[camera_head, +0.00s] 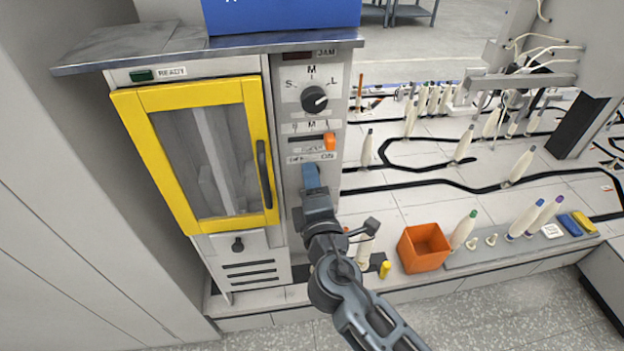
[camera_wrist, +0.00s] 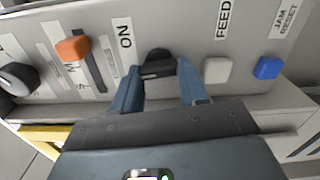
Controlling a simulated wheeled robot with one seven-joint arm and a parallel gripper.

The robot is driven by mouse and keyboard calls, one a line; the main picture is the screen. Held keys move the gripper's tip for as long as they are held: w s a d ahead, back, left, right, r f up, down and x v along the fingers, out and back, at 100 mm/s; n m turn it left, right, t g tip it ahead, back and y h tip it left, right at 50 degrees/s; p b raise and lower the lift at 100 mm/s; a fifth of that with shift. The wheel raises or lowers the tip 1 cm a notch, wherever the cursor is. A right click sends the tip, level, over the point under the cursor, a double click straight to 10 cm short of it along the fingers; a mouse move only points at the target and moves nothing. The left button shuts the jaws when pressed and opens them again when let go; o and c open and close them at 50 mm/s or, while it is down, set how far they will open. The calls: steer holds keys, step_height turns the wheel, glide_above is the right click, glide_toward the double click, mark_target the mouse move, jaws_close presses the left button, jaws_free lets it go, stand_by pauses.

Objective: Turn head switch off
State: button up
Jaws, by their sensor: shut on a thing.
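The head switch (camera_wrist: 157,56) is a small black knob on the grey control panel (camera_wrist: 225,52). In the wrist view it sits between the two blue fingers of my gripper (camera_wrist: 159,75), and the gripper is shut on it. An ON label (camera_wrist: 125,36) is just left of it; the direction of its pointer is hard to tell. In the head view my gripper (camera_head: 311,176) is at the panel below the orange slider (camera_head: 329,141) and an OFF/ON label (camera_head: 311,157). The gripper hides the switch there.
A black dial (camera_head: 314,99) is higher on the panel. A yellow-framed door (camera_head: 126,125) with a dark handle is to the left. In the wrist view, a white button (camera_wrist: 217,70) and a blue button (camera_wrist: 268,68) are right of the fingers. An orange bin (camera_head: 424,262) stands on the right.

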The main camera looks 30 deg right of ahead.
steer(key=n+p, duration=0.2)
steer(key=n, duration=0.4)
steer(key=shift+f, duration=0.2)
steer(key=shift+n, duration=0.4)
steer(key=o, duration=1.1)
steer(key=shift+c, duration=0.2)
steer(key=b+v, duration=0.1)
steer(key=v, duration=0.7)
steer(key=shift+w, duration=0.1)
